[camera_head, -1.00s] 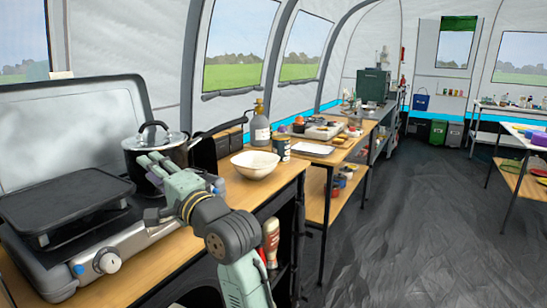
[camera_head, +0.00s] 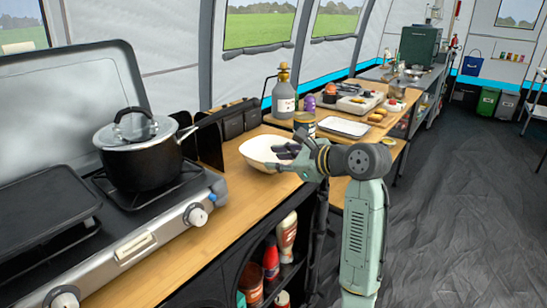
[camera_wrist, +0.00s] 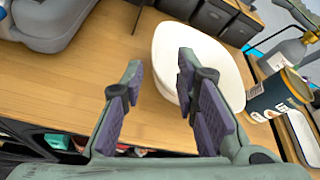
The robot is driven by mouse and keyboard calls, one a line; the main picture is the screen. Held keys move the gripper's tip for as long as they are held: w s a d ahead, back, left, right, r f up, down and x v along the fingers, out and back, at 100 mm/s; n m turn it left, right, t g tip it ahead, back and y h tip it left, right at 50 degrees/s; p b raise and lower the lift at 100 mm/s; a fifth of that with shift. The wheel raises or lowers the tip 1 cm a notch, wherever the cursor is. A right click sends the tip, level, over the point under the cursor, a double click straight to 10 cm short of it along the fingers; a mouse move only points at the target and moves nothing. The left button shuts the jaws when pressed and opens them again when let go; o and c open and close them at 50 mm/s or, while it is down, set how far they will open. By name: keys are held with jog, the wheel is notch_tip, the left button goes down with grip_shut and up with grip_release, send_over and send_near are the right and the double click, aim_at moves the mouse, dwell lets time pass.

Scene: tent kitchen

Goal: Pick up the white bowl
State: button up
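The white bowl (camera_head: 262,152) stands upright on the wooden counter, to the right of the stove. In the wrist view the bowl (camera_wrist: 180,45) lies just beyond my fingers, its near rim close to the right fingertip. My gripper (camera_head: 290,157) is at the bowl's right side in the head view. In the wrist view my gripper (camera_wrist: 160,75) is open, with nothing between its two fingers. The right finger overlaps the bowl in that view; I cannot tell whether it touches it.
A lidded pot (camera_head: 140,150) sits on the stove (camera_head: 150,235). A can (camera_head: 304,124) stands close behind the bowl; a grey bottle (camera_head: 284,98) is farther back. A white tray (camera_head: 343,127) lies beyond. Bare counter (camera_head: 215,215) lies in front of the bowl.

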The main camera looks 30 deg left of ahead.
aim_at(253, 159)
jog(key=x, duration=0.3)
jog(key=shift+a, duration=0.1)
jog(key=x, duration=0.2)
jog(key=s+p+x, duration=0.1)
jog(key=x, duration=0.1)
jog(key=shift+w+a+p, duration=0.1)
jog(key=shift+a+p, duration=0.15)
jog(key=shift+p, duration=0.05)
jog(key=shift+w+a+f, duration=0.15)
jog(key=shift+a+f, duration=0.05)
jog(key=shift+a, duration=0.25)
jog(key=shift+c, duration=0.5)
grip_shut()
